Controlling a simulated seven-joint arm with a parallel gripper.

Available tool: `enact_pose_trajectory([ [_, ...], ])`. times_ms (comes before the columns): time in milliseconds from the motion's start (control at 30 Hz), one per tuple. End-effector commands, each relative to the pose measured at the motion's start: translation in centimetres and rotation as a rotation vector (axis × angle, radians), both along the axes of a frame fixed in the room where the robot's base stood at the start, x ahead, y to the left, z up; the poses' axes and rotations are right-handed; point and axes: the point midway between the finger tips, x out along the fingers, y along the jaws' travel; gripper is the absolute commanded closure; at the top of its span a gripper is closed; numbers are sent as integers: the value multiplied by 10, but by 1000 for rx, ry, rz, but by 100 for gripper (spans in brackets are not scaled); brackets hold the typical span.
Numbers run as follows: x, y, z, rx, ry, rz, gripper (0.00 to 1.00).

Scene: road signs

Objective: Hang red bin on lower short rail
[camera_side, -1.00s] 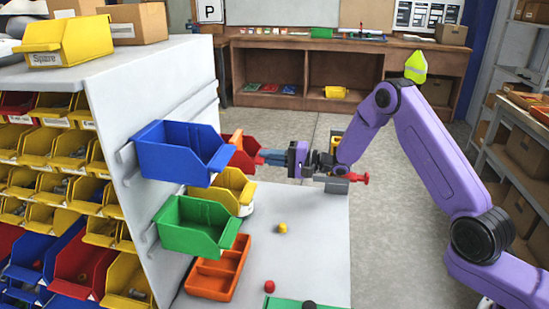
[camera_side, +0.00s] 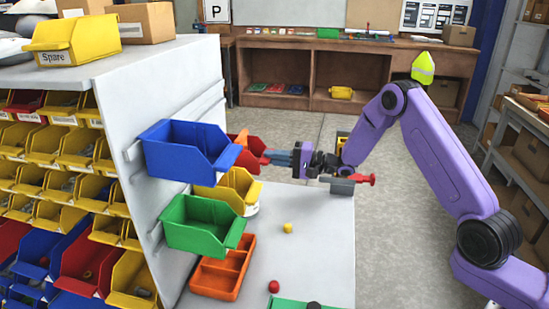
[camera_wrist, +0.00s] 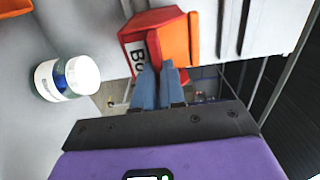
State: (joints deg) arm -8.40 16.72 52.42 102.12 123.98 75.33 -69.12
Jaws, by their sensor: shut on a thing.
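The red bin (camera_side: 255,146) is in my gripper (camera_side: 268,158), held above the table beside the white panel (camera_side: 185,115). In the side view the blue bin hides part of it. In the wrist view the red bin (camera_wrist: 150,22) shows a white label, an orange face, and both blue fingers (camera_wrist: 158,85) closed at its edge. Rails run along the panel; a short stub of the lower one (camera_side: 155,230) shows left of the green bin (camera_side: 200,225). I cannot tell whether the red bin touches a rail.
The blue bin (camera_side: 180,152) hangs on the upper rail. A yellow bin (camera_side: 232,187) is behind the green one. An orange tray (camera_side: 222,268), a yellow ball (camera_side: 288,228) and a red ball (camera_side: 273,287) are on the table. A white-lidded jar (camera_wrist: 68,78) shows in the wrist view.

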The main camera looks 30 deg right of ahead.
Motion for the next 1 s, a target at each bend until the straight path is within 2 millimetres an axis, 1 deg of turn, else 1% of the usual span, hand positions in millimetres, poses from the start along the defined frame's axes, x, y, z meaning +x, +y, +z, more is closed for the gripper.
enact_pose_trajectory([
  [267,0,0,-1,1,-2,0,100],
  [1000,0,0,-17,1,-3,0,100],
])
